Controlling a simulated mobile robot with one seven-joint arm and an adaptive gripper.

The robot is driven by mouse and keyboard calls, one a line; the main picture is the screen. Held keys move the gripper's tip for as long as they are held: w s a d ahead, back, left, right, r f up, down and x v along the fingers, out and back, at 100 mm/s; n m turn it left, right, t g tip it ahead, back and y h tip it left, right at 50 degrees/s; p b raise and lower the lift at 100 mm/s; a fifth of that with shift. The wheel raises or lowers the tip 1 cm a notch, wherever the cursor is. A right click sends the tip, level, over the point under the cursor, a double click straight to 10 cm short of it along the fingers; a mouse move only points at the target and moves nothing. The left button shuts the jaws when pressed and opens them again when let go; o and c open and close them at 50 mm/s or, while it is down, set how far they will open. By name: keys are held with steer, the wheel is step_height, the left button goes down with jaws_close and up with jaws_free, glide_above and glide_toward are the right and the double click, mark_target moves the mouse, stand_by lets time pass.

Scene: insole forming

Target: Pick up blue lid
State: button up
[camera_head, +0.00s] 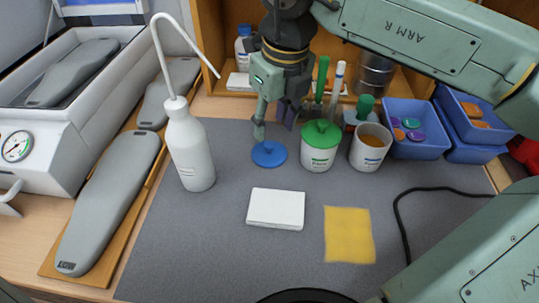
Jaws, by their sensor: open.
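The blue lid (268,154) is a flat round disc with a small knob, lying on the grey mat (220,245) near the back of the work area. My gripper (272,128) points down just above and slightly behind the lid. Its fingers are open and I see nothing between them. The fingertips appear close to the lid, but I cannot tell whether they touch it.
A white jar with a green lid (320,146) stands close to the right of the blue lid. An open white jar (370,146) is farther right, near blue bins (415,143). A white wash bottle (189,150) stands left. A white block (276,209) and yellow cloth (348,234) lie in front.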

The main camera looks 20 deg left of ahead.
mark_target(269, 145)
steer(key=f+b, duration=0.1)
steer(key=f, duration=0.3)
steer(key=a+f+b, duration=0.1)
steer(key=f, duration=0.1)
steer(key=shift+w+f+b, duration=0.25)
steer(key=shift+w+b, duration=0.1)
steer(key=shift+r, duration=0.1)
jaws_close()
